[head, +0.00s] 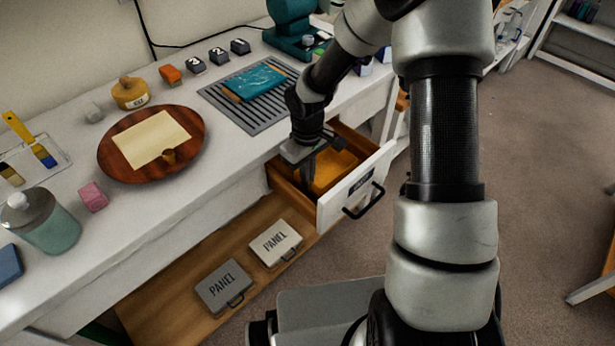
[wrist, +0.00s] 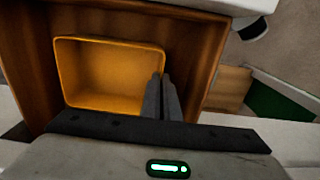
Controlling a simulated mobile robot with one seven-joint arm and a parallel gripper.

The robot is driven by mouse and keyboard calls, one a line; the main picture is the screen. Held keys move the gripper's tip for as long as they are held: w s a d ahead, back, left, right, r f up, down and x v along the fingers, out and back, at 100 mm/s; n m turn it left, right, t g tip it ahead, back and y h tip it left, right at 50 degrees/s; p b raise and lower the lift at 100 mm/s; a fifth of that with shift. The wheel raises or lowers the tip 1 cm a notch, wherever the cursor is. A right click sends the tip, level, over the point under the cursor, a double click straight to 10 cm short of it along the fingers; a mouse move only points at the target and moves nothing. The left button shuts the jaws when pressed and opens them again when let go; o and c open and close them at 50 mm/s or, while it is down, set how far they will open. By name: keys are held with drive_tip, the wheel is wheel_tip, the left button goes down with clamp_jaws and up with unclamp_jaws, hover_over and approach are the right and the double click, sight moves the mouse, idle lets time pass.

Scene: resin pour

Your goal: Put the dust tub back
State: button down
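The dust tub, an open yellow-orange box, is inside the pulled-out drawer (head: 362,186). The tub (head: 338,168) shows partly behind my gripper (head: 308,170) in the head view. In the wrist view the tub (wrist: 110,68) looks empty and sits within the drawer's wooden walls (wrist: 205,50). My gripper (wrist: 161,76) points down at the tub's right wall, its fingers close together, one on the inner side and one on the outer side of that wall. It appears shut on the wall. Whether the tub rests on the drawer floor is hidden.
Two PANEL cases (head: 222,288) lie on the lower shelf (head: 165,308).

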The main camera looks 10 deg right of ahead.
drive_tip(key=c, duration=2)
unclamp_jaws()
